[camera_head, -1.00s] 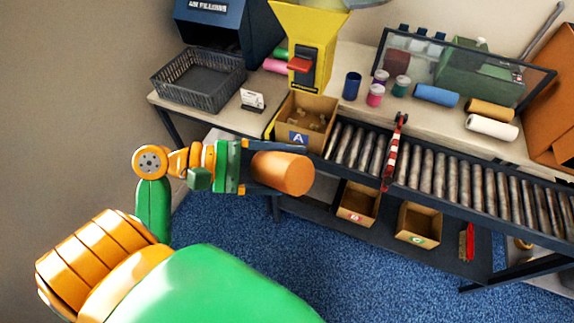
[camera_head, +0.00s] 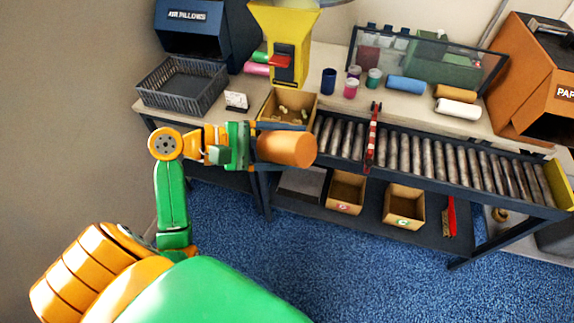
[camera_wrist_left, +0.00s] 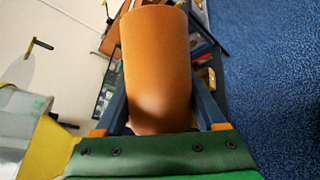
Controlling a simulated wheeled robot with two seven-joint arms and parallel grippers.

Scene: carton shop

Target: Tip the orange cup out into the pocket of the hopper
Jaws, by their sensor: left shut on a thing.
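The orange cup (camera_head: 285,148) is held by my left gripper (camera_head: 265,147) in front of the bench. Its long axis runs sideways in the head view, and its right end looks closed. In the left wrist view the cup (camera_wrist_left: 157,70) sits between the two fingers, its inside hidden. The yellow hopper (camera_head: 263,35) stands on the bench behind and above the gripper, with a red piece (camera_head: 280,62) on its dark front. The cup is apart from it. A yellow part also shows at lower left in the wrist view (camera_wrist_left: 45,150). My right gripper is out of view.
An open carton (camera_head: 309,103) with several small pieces stands below the hopper, partly hidden by my gripper. A grey basket (camera_head: 150,98) is at the left. Jars and rolls stand behind.

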